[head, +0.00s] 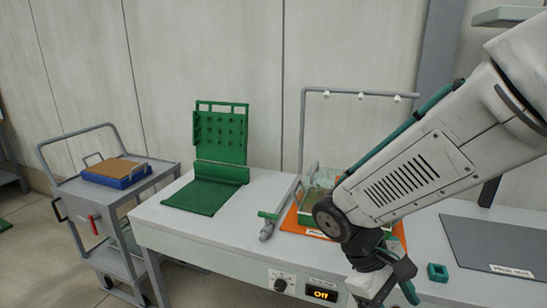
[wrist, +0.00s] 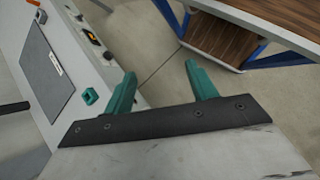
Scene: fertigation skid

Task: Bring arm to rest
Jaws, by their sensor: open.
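My gripper (wrist: 160,85) shows in the wrist view with its two teal fingers spread apart and nothing between them. In the head view my arm reaches in from the right, and the gripper (head: 400,285) hangs over the front edge of the white bench (head: 160,225). Its fingertips are partly cut off or hidden there. A small green square block (head: 437,272) lies on the bench just right of the gripper. The block also shows in the wrist view (wrist: 90,96), left of the fingers and apart from them.
A grey mat (head: 490,245) lies at the bench's right. An orange mat with a clear-walled green tray (head: 318,205) sits behind my arm. A green pegboard stand (head: 220,135) is further left. A grey cart (head: 95,200) holds a blue tray (head: 118,178). The control panel display reads Off (head: 321,294).

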